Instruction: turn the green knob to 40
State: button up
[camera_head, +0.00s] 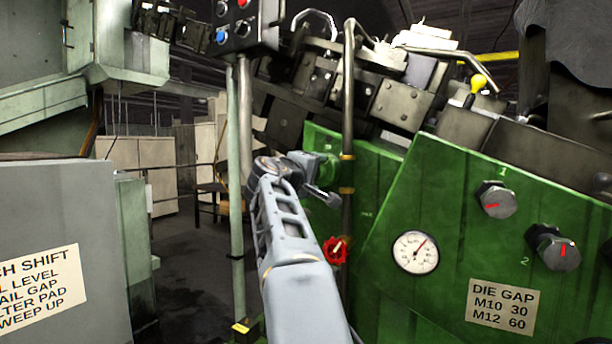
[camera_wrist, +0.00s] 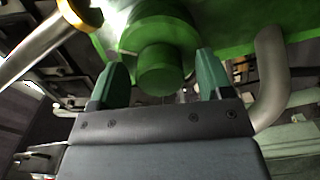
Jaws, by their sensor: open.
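The green knob (camera_wrist: 160,68) is a round stub on a wider green collar in the wrist view. My gripper (camera_wrist: 162,76) is open, with one green-tipped finger on each side of the knob's end. I cannot tell how far the fingers reach along it, and no contact shows. In the head view my gripper (camera_head: 318,188) is at the green machine's side, beside a green fitting (camera_head: 328,166) that appears to be this knob. A white dial (camera_head: 415,252) on the sloped green panel has a red needle pointing up and right; its numbers are too small to read.
A metal pipe (camera_head: 347,120) stands close to the right of my gripper. A red handwheel (camera_head: 336,250) is below it. Grey knobs 1 (camera_head: 496,199) and 2 (camera_head: 556,249) and a die gap label (camera_head: 502,307) are on the panel. A pale post (camera_head: 238,200) stands left.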

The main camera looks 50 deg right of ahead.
jog(key=b+v, duration=0.1)
jog(key=v, duration=1.2)
jog(key=shift+a+b, duration=0.3)
jog(key=shift+b, duration=0.1)
